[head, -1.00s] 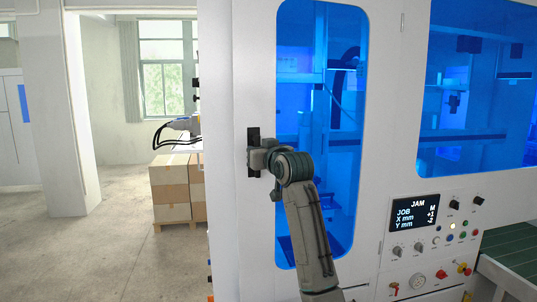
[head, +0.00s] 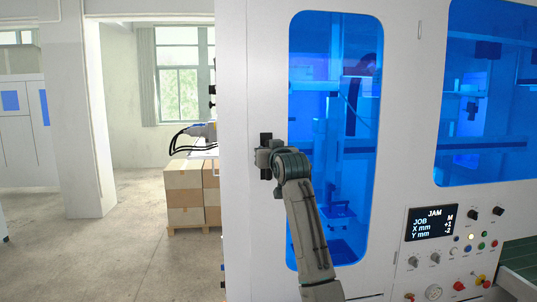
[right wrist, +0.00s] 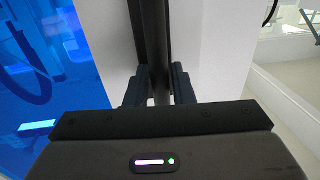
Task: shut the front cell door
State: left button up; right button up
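The front cell door (head: 335,277) is a white panel with a tall blue window (head: 333,200). It looks flush or nearly flush with the cell front; I cannot tell whether a small gap is left at its edge. Its dark upright handle (head: 265,138) is near the left side of the door. My right gripper (head: 268,158) is at this handle. In the right wrist view the handle bar (right wrist: 154,45) stands between the two fingers of my right gripper (right wrist: 158,88), which look closed on it. My left gripper is not in view.
A control panel with a "JAM" screen (head: 432,222), knobs and buttons is right of the door. A larger blue window (head: 490,120) is above it. Stacked cartons (head: 190,190) stand behind left of the cell. The floor (head: 140,240) at left is clear.

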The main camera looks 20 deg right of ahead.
jog(key=s+b, duration=0.6)
jog(key=s, duration=0.4)
jog(key=shift+a+f, duration=0.15)
jog(key=shift+f, duration=0.25)
